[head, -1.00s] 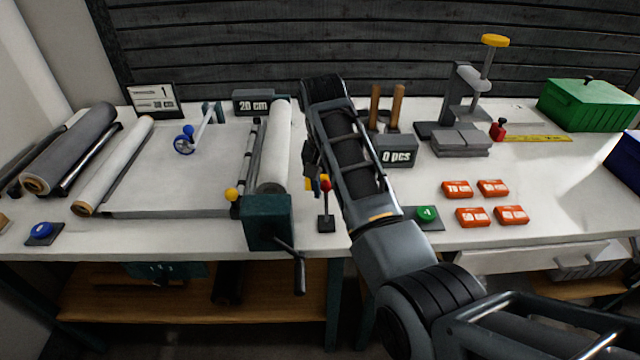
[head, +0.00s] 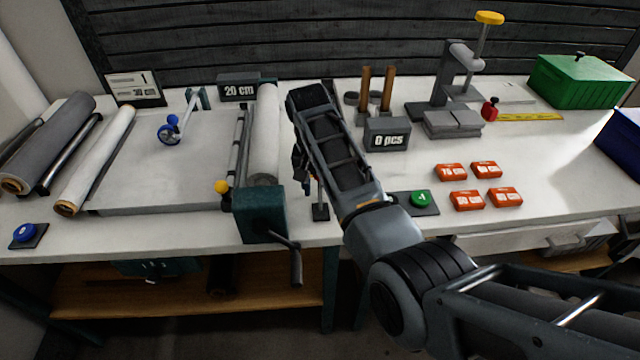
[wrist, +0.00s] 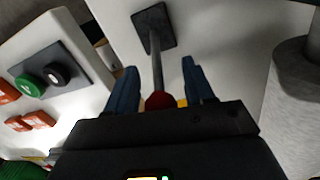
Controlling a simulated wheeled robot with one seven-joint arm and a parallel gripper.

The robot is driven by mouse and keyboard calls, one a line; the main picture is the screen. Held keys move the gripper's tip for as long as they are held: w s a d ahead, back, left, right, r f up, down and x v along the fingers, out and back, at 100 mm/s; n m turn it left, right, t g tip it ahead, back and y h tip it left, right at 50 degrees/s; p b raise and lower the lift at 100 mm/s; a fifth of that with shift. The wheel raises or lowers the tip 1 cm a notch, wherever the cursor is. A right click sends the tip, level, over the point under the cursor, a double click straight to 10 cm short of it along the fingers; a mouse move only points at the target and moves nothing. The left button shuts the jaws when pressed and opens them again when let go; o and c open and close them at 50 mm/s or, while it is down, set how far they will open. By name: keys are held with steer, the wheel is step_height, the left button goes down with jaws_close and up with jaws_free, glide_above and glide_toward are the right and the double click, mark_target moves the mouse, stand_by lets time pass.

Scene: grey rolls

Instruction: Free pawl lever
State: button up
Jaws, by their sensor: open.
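The pawl lever appears to be the thin upright lever with a red knob (wrist: 158,100), standing on a small dark base plate (wrist: 153,27). In the head view its base (head: 320,213) is on the bench near the front edge, just right of the teal crank box. My gripper (wrist: 159,68) is open, with its blue fingers on either side of the lever rod. The knob lies between the fingers, close to the palm, partly hidden by the gripper body. I cannot tell whether either finger touches it. In the head view my gripper (head: 303,178) is mostly behind my arm.
The teal crank box (head: 262,215) with its handle and white roll (head: 263,135) is close on the left. A green button (head: 419,199) is to the right, near several orange blocks (head: 468,200). A "0 pcs" display (head: 387,134) stands behind.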

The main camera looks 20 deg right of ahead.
steer(key=shift+f, duration=0.2)
steer(key=shift+c, duration=0.3)
jaws_close()
